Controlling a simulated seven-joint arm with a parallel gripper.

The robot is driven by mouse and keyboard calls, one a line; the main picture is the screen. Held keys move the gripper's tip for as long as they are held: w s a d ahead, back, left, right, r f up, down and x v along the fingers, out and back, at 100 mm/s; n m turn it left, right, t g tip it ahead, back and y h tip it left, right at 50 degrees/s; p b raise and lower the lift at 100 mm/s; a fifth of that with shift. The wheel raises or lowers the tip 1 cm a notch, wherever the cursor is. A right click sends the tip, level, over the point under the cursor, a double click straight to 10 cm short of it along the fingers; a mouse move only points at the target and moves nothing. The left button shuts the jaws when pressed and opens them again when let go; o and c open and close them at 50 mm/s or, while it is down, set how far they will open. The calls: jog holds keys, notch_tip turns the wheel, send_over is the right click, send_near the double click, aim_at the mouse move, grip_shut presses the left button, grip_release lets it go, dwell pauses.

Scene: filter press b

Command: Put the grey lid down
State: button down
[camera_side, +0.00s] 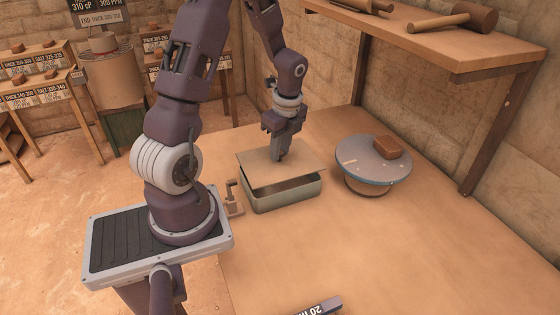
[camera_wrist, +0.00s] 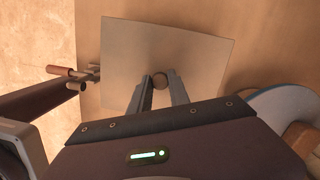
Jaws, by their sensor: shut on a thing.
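The grey lid (camera_side: 300,158), a flat plate that looks tan-grey in this light, is over the open grey box (camera_side: 285,197) in the side view. A dark gap shows between the lid's front edge and the box rim, and the lid looks turned a little against the box. My gripper (camera_side: 279,158) is above the middle of the lid. In the wrist view the lid (camera_wrist: 200,60) fills the upper middle, and my gripper (camera_wrist: 160,80) is shut on its small round knob (camera_wrist: 160,81). The lid hides the box in the wrist view.
A round blue-grey turntable (camera_side: 353,158) with a brown block (camera_side: 387,147) stands right of the box. A shelf (camera_side: 440,40) with mallets is at the upper right. The table's front is mostly clear.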

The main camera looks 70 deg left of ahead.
aim_at(285, 163)
notch_tip(285, 163, up, 6)
jog(key=shift+d+f, duration=0.1)
jog(key=shift+f, duration=0.05)
jog(key=shift+w+d, duration=0.35)
jog(key=shift+d, duration=0.25)
jog(key=w+d+f+m, duration=0.1)
jog(key=d+f+m, duration=0.15)
jog(key=d, duration=0.85)
jog(key=w+d+f+m, duration=0.1)
jog(key=d+f+m, duration=0.15)
jog(key=d, duration=0.85)
jog(key=shift+t, duration=0.3)
jog(key=f, duration=0.9)
jog(key=shift+s+d+f, duration=0.15)
jog(key=shift+d+f, duration=0.15)
jog(key=shift+f, duration=0.4)
jog(key=shift+f, duration=0.15)
jog(key=c, duration=1.2)
grip_release()
jog(key=shift+c, duration=0.2)
